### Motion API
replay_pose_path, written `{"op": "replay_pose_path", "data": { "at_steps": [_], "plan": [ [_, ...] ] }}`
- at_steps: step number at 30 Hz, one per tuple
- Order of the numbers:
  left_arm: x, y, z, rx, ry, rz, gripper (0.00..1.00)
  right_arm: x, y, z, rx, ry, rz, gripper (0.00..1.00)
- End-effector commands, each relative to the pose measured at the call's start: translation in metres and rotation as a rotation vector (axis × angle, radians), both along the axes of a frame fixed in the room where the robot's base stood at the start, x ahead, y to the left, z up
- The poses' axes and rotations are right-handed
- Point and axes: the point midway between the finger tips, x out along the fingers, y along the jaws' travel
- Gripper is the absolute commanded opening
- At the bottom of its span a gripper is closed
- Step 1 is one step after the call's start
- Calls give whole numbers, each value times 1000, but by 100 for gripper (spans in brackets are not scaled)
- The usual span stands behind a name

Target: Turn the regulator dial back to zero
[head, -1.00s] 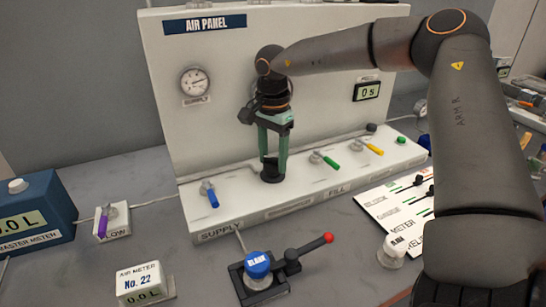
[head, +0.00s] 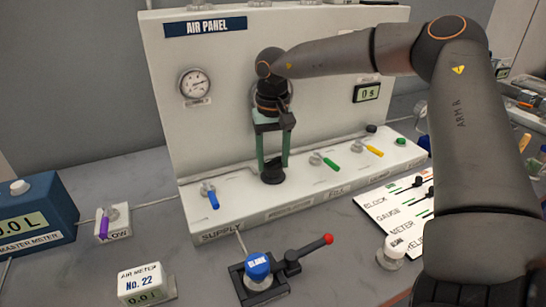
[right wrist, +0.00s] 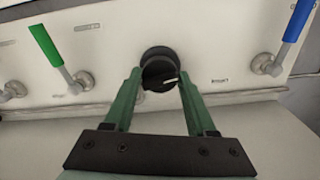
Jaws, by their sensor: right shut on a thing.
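The regulator dial (head: 272,176) is a round black knob on the sloped front ledge of the white air panel (head: 330,60). In the right wrist view the dial (right wrist: 156,66) shows a short white pointer mark aimed to the right and slightly up. My right gripper (head: 273,164) reaches down from above with its two green fingers on either side of the dial. In the right wrist view the gripper (right wrist: 160,78) is shut on the dial, a finger at its left and right edges. The numbers around the dial are too small to read. My left gripper is not in view.
A blue-handled valve (head: 211,196) is left of the dial; green (head: 328,163) and yellow (head: 370,148) ones are right of it. A round gauge (head: 195,83) is on the panel. A red-tipped lever (head: 312,247) and air meter (head: 140,284) stand in front.

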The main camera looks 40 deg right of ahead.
Motion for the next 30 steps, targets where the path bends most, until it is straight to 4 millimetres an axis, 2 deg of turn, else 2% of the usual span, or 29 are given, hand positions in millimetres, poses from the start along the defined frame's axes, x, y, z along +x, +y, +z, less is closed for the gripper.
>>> {"op": "replay_pose_path", "data": {
  "at_steps": [15, 22, 30],
  "plan": [
    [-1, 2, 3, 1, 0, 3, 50, 0, 1, 0, 2, 1, 439, 1],
    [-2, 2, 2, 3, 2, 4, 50, -1, 1, -1, 1, 3, 552, 1],
    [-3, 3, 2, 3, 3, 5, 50, -1, 0, -1, 1, 3, 606, 1]
  ]
}}
